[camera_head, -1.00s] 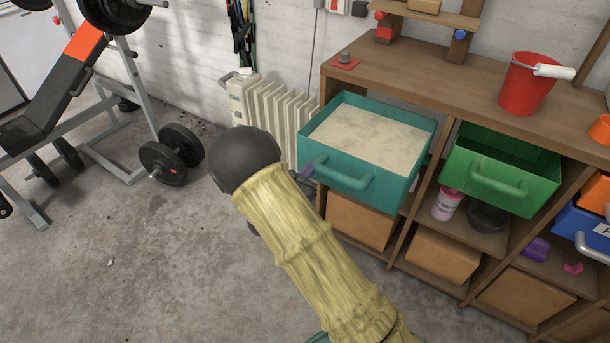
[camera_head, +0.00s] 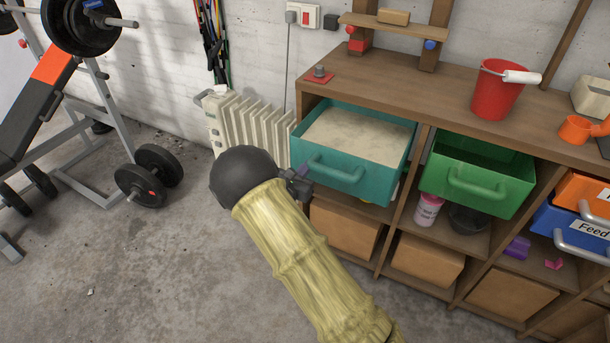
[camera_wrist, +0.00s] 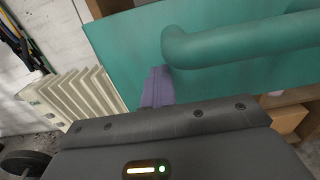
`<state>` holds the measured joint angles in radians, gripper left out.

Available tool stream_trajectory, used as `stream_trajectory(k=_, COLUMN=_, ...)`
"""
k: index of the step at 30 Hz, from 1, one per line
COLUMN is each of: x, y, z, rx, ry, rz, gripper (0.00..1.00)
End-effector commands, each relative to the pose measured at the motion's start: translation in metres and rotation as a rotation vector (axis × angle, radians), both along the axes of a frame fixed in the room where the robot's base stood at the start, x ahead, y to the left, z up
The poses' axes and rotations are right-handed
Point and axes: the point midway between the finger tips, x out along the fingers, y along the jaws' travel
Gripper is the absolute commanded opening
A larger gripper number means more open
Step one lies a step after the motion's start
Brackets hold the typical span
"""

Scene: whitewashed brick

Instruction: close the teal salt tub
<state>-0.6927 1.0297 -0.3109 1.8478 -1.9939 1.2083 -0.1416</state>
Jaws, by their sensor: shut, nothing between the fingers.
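The teal salt tub (camera_head: 327,175) is a drawer-like bin in the left upper bay of the wooden shelf, filled with pale salt (camera_head: 358,136). It sticks out past the shelf front, its top open to view. Its teal handle (camera_head: 340,170) is on the front face. My gripper (camera_head: 304,173) is shut and empty at the left part of the tub front. In the wrist view its purple fingertips (camera_wrist: 157,86) are at the teal front (camera_wrist: 125,50), just below the left end of the handle (camera_wrist: 235,42). Whether they touch it I cannot tell.
A green tub (camera_head: 475,186) sticks out to the right, with blue (camera_head: 580,228) and orange bins beyond. Cardboard-coloured boxes (camera_head: 345,230) fill the lower bays. A white radiator (camera_head: 250,125) stands left of the shelf. A red bucket (camera_head: 497,92) is on top.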

Motion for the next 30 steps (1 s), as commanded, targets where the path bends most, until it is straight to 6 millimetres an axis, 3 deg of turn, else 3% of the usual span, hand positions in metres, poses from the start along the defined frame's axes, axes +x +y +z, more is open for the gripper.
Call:
stream_trajectory(k=9, x=0.071, y=-0.037, z=-0.001, rx=-0.001, ry=-0.003, rz=0.01, gripper=0.0)
stream_trajectory(k=15, x=0.097, y=-0.054, z=-0.001, rx=0.0, ry=-0.002, rz=0.009, gripper=0.0)
stream_trajectory(k=30, x=0.091, y=-0.049, z=0.001, rx=-0.001, ry=0.001, rz=0.007, gripper=0.0)
